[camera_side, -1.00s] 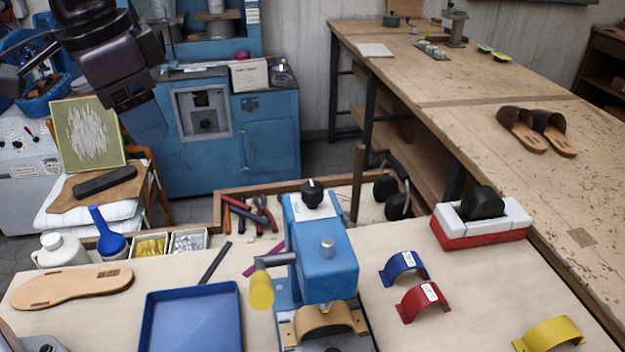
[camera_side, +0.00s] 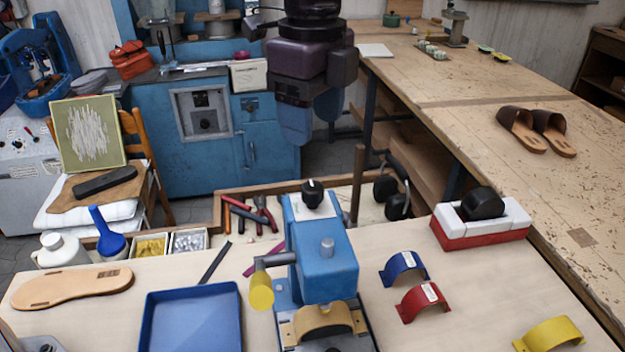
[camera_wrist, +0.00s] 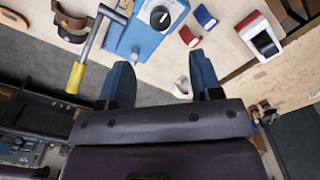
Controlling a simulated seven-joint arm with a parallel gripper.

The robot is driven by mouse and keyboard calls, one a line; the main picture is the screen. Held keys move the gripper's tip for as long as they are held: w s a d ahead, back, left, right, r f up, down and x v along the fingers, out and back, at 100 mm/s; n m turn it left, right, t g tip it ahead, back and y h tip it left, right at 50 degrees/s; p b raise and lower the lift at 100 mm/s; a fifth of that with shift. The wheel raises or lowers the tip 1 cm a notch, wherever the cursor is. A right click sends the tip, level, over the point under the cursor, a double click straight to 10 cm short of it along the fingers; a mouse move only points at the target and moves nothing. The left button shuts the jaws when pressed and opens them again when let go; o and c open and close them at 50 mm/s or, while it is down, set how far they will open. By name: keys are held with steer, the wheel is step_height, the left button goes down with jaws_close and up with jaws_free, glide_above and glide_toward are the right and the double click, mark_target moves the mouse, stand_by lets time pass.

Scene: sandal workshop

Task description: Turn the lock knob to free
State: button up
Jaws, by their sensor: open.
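The lock knob (camera_side: 312,191) is a black knob on a white plate at the top back of the blue press (camera_side: 328,262). In the wrist view the knob (camera_wrist: 160,17) shows from above, with a pale pointer mark across it. My gripper (camera_side: 313,122) is open and empty, its two blue fingers pointing down. In the side picture it appears above the knob, clear of it. In the wrist view the fingers (camera_wrist: 161,75) are spread apart, with the knob beyond their tips near the top edge. Nothing hides the knob.
The press has a lever with a yellow grip (camera_side: 261,292) at its left. A blue tray (camera_side: 150,325), blue arch (camera_side: 404,266) and red arch (camera_side: 422,301) lie on the bench. Pliers and other hand tools (camera_side: 250,215) lie behind the press. A dark upright post (camera_side: 359,185) stands right of the knob.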

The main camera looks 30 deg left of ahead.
mark_target(312, 186)
step_height(312, 186, down, 10)
steer(key=shift+f, duration=0.15)
stand_by(0.3)
steer(key=c, duration=0.9)
